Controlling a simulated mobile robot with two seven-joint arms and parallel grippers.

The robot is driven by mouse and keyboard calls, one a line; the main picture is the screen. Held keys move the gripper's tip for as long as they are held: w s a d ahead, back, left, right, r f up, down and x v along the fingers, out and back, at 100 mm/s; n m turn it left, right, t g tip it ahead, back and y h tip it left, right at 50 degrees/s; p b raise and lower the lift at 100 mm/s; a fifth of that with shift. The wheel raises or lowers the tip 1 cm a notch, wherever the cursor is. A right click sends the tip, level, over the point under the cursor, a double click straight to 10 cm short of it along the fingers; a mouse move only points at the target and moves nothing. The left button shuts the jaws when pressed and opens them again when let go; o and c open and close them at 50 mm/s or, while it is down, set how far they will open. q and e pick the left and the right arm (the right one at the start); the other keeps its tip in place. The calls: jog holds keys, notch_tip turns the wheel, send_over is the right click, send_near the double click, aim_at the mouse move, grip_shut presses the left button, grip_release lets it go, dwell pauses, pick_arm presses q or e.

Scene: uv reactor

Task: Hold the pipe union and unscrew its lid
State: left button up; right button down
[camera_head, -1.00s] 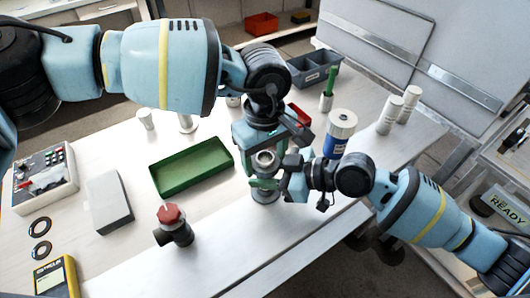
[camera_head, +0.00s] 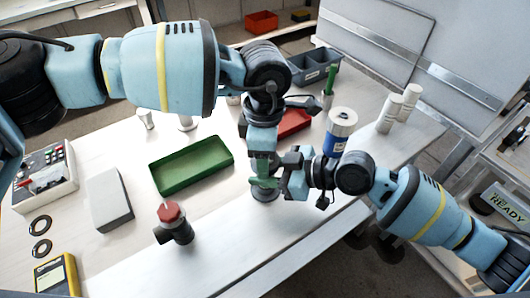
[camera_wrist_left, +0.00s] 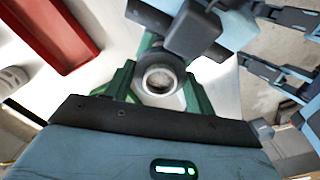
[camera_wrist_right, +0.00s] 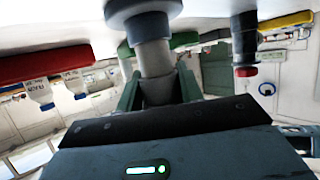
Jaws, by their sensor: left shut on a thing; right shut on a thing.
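The pipe union is a grey metal fitting standing upright on the table, its wide base (camera_head: 265,195) showing below the grippers. Its round open top (camera_wrist_left: 160,78) shows in the left wrist view with a dark ring around it. My left gripper (camera_head: 263,168) comes from above, its green fingers shut on the upper part, the lid. My right gripper (camera_head: 273,183) comes from the right, lower down, shut on the body. In the right wrist view, turned upside down, the grey body (camera_wrist_right: 154,58) runs between the green fingers. The lid is mostly hidden in the head view.
A green tray (camera_head: 157,185) lies left of the union, a red tray (camera_head: 311,124) behind it. A black fitting with a red cap (camera_head: 170,212) stands at front left. A blue-banded canister (camera_head: 341,121) stands behind my right gripper. The table front between is clear.

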pick_arm(q)
jog(key=n, duration=0.6)
jog(key=shift+n, duration=0.4)
jog(key=o, duration=1.1)
jog(key=shift+r, duration=0.1)
